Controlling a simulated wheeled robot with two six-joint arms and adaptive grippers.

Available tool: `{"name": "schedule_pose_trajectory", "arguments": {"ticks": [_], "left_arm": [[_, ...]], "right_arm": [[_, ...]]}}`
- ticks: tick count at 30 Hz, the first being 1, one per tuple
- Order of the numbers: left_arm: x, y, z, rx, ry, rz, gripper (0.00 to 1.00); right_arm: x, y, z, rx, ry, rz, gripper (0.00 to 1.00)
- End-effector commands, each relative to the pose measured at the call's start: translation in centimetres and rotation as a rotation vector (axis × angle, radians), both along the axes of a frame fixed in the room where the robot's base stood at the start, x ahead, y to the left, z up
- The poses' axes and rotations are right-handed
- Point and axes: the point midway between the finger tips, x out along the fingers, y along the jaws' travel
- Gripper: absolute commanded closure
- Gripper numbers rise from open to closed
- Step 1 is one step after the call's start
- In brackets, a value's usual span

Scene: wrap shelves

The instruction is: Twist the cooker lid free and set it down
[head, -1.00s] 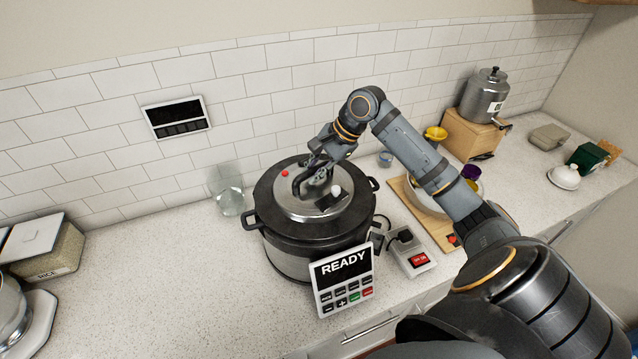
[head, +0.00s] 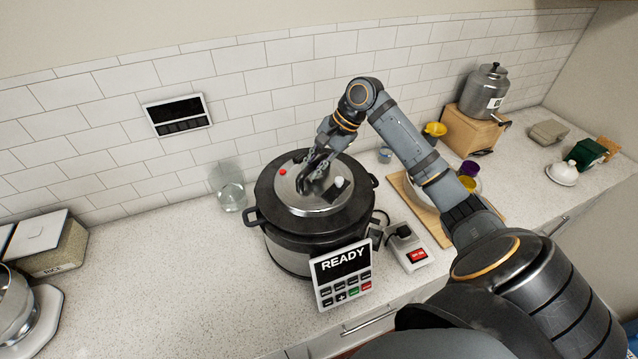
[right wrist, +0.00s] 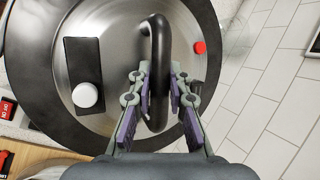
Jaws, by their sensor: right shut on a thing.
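The pressure cooker (head: 288,258) stands on the counter, dark-rimmed with a steel body. Its lid (head: 310,207) sits on top, with a steel centre, a red button, a white knob on a black plate and a black loop handle. My right gripper (head: 312,180) reaches down to the handle from above. In the right wrist view the right gripper (right wrist: 158,85) has its fingers on both sides of the handle (right wrist: 157,45) and is shut on it. The lid looks level on the pot; any gap under it cannot be told. My left gripper is not in view.
A READY control panel (head: 342,272) stands at the cooker's front. A switch box (head: 407,247) is to its right, a glass (head: 231,190) to its left. A rice box (head: 55,250) stands far left. The counter (head: 160,270) left of the cooker is clear.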

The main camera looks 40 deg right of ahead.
Motion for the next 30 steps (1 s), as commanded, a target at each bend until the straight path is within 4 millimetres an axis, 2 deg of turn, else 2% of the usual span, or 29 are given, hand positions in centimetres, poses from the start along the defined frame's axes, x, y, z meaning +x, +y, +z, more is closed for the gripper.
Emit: {"name": "schedule_pose_trajectory", "arguments": {"ticks": [18, 30], "left_arm": [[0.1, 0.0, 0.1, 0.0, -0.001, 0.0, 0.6], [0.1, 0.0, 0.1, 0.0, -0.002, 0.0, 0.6]], "right_arm": [[0.1, 0.1, 3.4, 0.001, -0.007, 0.002, 1.0], [0.1, 0.1, 3.6, 0.001, -0.007, 0.002, 1.0]]}}
